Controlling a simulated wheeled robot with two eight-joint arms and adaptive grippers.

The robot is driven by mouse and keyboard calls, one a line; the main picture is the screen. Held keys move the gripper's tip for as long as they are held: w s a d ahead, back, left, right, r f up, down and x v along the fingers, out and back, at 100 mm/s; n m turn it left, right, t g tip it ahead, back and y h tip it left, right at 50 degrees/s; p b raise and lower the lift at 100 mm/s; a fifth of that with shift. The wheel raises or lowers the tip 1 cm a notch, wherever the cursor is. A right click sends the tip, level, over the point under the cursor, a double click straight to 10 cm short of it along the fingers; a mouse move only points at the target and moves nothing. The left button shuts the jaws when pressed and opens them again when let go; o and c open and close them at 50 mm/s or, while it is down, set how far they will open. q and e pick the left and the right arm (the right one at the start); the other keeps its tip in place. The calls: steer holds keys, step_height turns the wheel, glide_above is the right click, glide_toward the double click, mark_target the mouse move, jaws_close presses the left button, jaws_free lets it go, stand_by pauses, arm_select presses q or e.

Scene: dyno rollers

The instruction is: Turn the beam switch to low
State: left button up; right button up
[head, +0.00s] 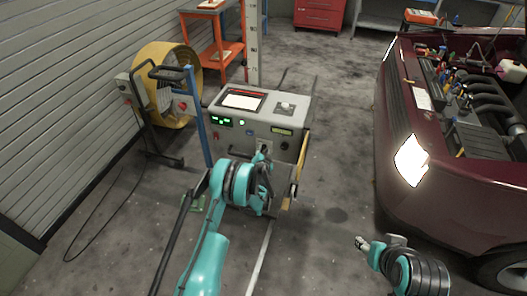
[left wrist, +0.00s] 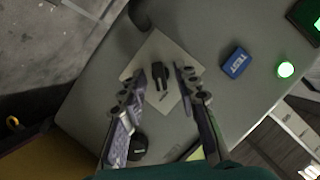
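The beam switch (left wrist: 158,74) is a black lever knob on a pale square plate (left wrist: 168,45) in the left wrist view. My left gripper (left wrist: 161,72) is open, with one finger on each side of the knob; I cannot tell whether either touches it. Small lettering on the plate is unreadable. In the head view my left gripper (head: 263,153) is at the front panel of the grey console (head: 222,137) and covers the switch. My right gripper (head: 362,243) is low at the right, away from the console; its opening is too small to judge.
A blue TEST button (left wrist: 236,62) and a lit green lamp (left wrist: 285,69) are near the plate. A dark round part (left wrist: 137,147) is under the left finger. A dark red car (head: 440,180) stands at right, a yellow fan (head: 165,85) at left. Floor between console and car is clear.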

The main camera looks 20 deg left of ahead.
arm_select(q)
jaws_close()
steer(key=n+h, duration=0.1)
steer(key=n, duration=0.1)
steer(key=shift+a+r+n+h, duration=0.1)
steer(key=shift+a+n+h, duration=0.1)
steer(key=shift+n+h, duration=0.2)
steer(key=shift+a+n+h, duration=0.15)
steer(key=shift+n+h, duration=0.8)
steer(key=shift+n, duration=0.4)
steer(key=shift+a+n+h, duration=0.2)
steer(key=shift+n+h, duration=0.7)
steer(key=shift+n, duration=0.4)
steer(key=shift+a+n+h, duration=0.15)
steer(key=shift+n+h, duration=0.8)
steer(key=shift+n, duration=0.4)
